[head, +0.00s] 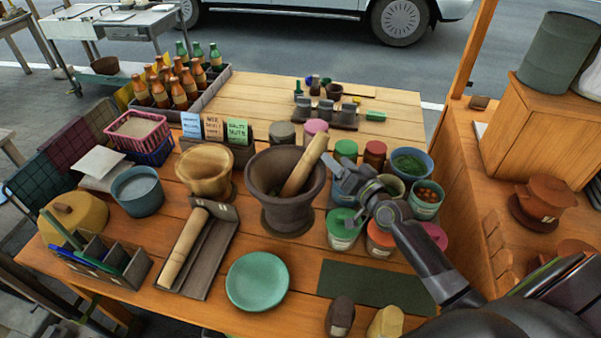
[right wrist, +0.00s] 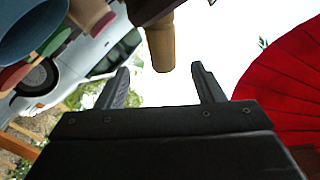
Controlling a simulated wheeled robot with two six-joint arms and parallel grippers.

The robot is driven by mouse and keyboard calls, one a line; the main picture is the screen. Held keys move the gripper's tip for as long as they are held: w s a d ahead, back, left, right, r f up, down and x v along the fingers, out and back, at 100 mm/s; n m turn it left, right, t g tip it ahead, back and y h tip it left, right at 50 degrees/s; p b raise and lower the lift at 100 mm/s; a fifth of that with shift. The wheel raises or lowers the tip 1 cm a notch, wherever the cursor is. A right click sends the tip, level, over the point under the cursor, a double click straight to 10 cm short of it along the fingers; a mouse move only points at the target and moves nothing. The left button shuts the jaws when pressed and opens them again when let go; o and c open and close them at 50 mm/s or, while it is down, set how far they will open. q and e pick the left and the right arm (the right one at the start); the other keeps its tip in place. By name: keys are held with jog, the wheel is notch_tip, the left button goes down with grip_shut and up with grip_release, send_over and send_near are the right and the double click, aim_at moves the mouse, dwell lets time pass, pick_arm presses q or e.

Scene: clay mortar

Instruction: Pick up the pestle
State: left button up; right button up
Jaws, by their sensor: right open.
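The wooden pestle (head: 304,166) leans in the dark clay mortar (head: 285,190), its upper end sticking out toward the upper right; its lower end is hidden inside the bowl. My right gripper (head: 338,176) is open, just right of the pestle's upper part and the mortar's rim. In the right wrist view a wooden rod end (right wrist: 160,50), apparently the pestle, shows beyond the gap between the open fingers of the right gripper (right wrist: 160,71). The fingers do not grip it. My left gripper is not in view.
Jars and bowls crowd the table around my right gripper, including a green-lidded jar (head: 343,228) and a blue bowl (head: 411,163). A wooden bowl (head: 205,170) stands left of the mortar. A green plate (head: 257,281) and a rolling pin (head: 185,247) lie in front.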

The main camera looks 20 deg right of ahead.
aim_at(323, 148)
jog(key=w, duration=0.3)
jog(key=w+a, duration=0.1)
jog(key=w, duration=0.5)
jog(key=shift+a, duration=0.3)
jog(key=shift+c, duration=0.5)
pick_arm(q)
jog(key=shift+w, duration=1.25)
pick_arm(e)
grip_shut()
